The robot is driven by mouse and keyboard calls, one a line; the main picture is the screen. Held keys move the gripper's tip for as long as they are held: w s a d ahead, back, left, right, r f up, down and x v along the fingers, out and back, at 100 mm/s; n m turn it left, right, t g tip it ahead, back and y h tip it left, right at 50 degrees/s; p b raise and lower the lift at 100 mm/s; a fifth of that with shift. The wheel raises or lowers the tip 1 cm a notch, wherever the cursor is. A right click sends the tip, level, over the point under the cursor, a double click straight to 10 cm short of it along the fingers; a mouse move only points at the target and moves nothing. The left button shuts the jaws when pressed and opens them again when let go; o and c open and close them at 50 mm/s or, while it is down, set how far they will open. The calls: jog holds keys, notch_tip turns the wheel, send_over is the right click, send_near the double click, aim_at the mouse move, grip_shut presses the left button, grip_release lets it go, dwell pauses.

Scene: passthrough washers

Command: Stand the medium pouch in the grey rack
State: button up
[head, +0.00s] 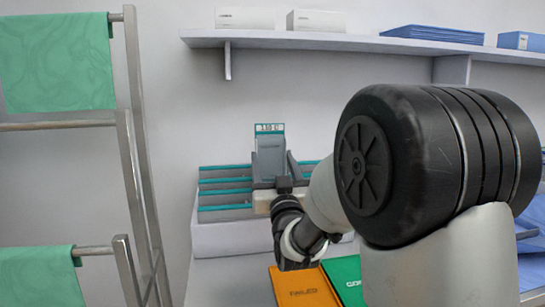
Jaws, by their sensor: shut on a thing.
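The medium pouch (270,157), grey-faced with a teal printed top edge, is upright between the two dark fingers of my gripper (272,168). My gripper is shut on it and hides its lower part. Behind them is a grey rack (223,199) with several teal strips across it. The pouch appears in front of or over the middle of the rack. I cannot tell whether it touches the rack.
An orange folder or box (303,288) and a green one (343,272) lie in front. A wall shelf (300,40) holds white boxes (245,18) and blue packs (431,34). A metal frame (140,140) with green cloths (55,63) stands left. My arm blocks the right side.

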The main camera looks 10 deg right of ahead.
jog(key=shift+f, duration=3.55)
jog(key=o, duration=1.2)
jog(key=shift+f, duration=0.15)
